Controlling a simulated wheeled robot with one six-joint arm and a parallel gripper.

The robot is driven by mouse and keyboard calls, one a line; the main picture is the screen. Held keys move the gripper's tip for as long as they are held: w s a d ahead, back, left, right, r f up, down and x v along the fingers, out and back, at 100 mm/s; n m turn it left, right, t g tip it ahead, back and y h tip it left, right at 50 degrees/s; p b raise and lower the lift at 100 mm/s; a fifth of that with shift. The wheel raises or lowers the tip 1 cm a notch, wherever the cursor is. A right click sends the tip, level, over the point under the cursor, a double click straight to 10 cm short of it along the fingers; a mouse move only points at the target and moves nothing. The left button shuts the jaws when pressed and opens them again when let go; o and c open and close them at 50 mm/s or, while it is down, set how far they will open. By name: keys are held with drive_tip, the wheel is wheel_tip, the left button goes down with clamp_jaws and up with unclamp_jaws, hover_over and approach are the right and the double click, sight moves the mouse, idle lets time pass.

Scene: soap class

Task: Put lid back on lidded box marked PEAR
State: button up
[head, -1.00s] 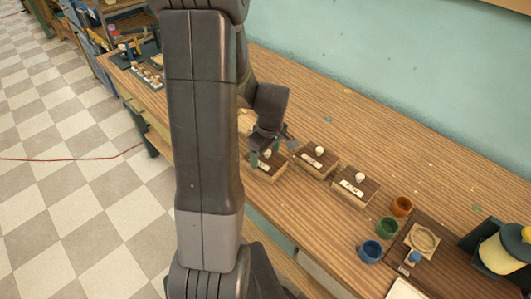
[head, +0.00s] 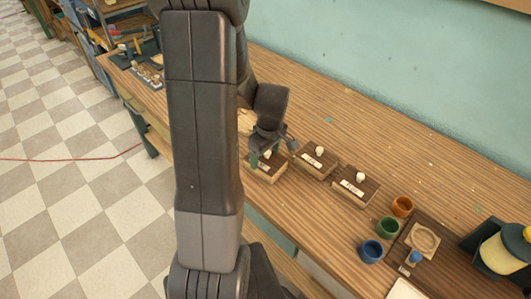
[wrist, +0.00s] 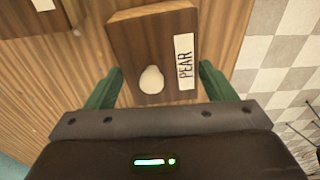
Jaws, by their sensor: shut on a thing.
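The PEAR lid (wrist: 138,42) is a dark brown wooden panel with a white round knob (wrist: 151,80) and a white label reading PEAR (wrist: 184,62). My gripper (wrist: 160,86) has its green fingers on either side of the lid, shut on it, with the knob between them. In the head view my gripper (head: 264,158) points down at the leftmost of a row of small boxes, and the pale side of that PEAR box (head: 262,174) shows beneath. The lid lies at the box top; I cannot tell whether a gap remains.
Two similar lidded boxes, one in the middle (head: 316,158) and one on the right (head: 355,187), stand close to the right. Orange (head: 402,206), green (head: 387,227) and blue (head: 371,251) cups are further right. The bench behind the boxes is clear. The front edge is close.

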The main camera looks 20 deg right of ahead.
drive_tip(key=shift+f, duration=0.1)
drive_tip(key=o, duration=1)
drive_tip(key=shift+r+p, duration=2.2)
drive_tip(key=shift+r, duration=1.35)
clamp_jaws()
